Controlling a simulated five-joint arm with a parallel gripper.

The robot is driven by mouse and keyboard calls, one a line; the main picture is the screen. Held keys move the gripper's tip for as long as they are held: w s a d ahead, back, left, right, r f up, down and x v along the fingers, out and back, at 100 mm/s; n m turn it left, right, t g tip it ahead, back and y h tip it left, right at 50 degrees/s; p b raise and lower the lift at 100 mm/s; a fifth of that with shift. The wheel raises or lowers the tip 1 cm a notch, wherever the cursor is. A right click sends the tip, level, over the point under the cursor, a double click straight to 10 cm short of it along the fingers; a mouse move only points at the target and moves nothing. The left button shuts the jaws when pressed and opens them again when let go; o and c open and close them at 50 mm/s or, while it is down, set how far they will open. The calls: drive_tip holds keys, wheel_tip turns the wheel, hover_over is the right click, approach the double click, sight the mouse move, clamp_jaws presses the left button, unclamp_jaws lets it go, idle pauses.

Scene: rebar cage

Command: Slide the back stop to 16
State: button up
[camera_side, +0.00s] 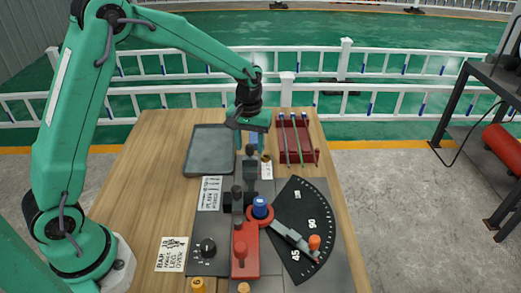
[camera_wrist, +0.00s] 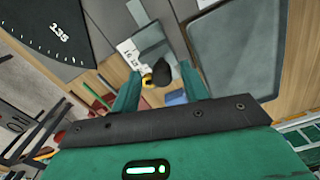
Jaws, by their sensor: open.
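The back stop (camera_side: 250,172) looks like a grey block with a black knob on top, at the far end of the bender. In the wrist view the grey block (camera_wrist: 152,40) and its black knob (camera_wrist: 162,73) lie beyond and between my fingers. A white scale card (camera_wrist: 130,54) with printed numbers lies beside the block; I cannot read the stop's setting for sure. My gripper (camera_side: 248,146) hangs over the far end of the bender, pointing down, close to the knob. In the wrist view my gripper (camera_wrist: 159,76) is open, fingers on either side of the knob, with no clear contact.
A grey tray (camera_side: 192,160) lies to the left, and a red rack (camera_side: 309,132) with rods to the right. Nearer stand a red block with a lever (camera_side: 246,262), a blue-topped post (camera_side: 261,205) and an angle dial (camera_side: 308,204). A small yellow-orange piece (camera_wrist: 147,80) is near the knob.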

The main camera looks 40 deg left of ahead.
wheel_tip(320, 180, up, 7)
drive_tip(key=shift+r, duration=0.4)
drive_tip(key=shift+s+r, duration=0.1)
idle(0.5)
drive_tip(key=shift+s+r, duration=0.1)
drive_tip(key=shift+r, duration=0.1)
drive_tip(key=s+r+m+t, duration=0.3)
drive_tip(key=s+r, duration=0.6)
drive_tip(key=s, duration=0.3)
drive_tip(key=s+a+m+t, duration=0.1)
drive_tip(key=s+m+t, duration=0.1)
drive_tip(key=s, duration=1)
drive_tip(key=shift+s+f+m+t, duration=0.15)
drive_tip(key=shift+f+m+t, duration=0.15)
drive_tip(key=shift+f+m, duration=0.2)
